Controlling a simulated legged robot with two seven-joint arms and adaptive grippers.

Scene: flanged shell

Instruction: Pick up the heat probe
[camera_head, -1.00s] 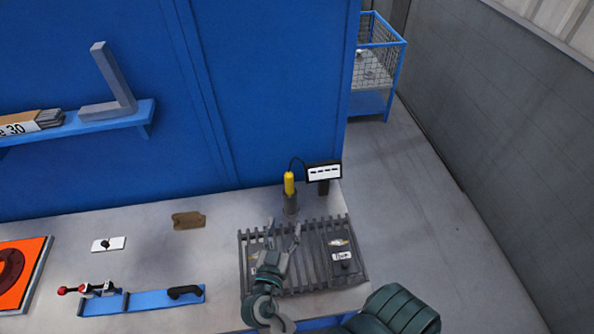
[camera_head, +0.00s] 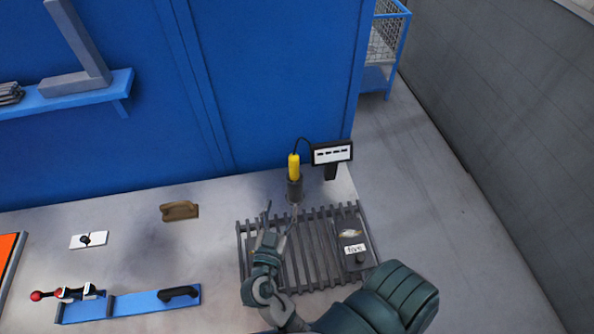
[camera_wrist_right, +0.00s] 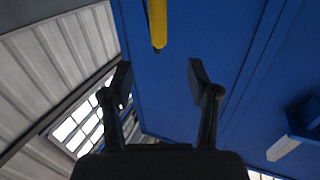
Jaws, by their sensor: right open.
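The heat probe (camera_head: 293,167) has a yellow handle and stands upright in a dark grey holder (camera_head: 294,192). A black cable runs from its top to a display unit (camera_head: 332,153). My right gripper (camera_head: 279,214) is open and empty, over the slatted rack and a little in front of the holder. In the right wrist view the open fingers (camera_wrist_right: 160,77) point toward the blue wall, with the yellow handle (camera_wrist_right: 157,22) just beyond them, between them and apart from both. My left gripper is not in view.
The slatted metal rack (camera_head: 310,240) lies below my right gripper. A labelled block (camera_head: 352,250) sits at its right. A brown piece (camera_head: 179,210), a white switch plate (camera_head: 88,240) and a blue clamp fixture (camera_head: 130,304) lie to the left. The blue wall (camera_head: 270,90) stands behind.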

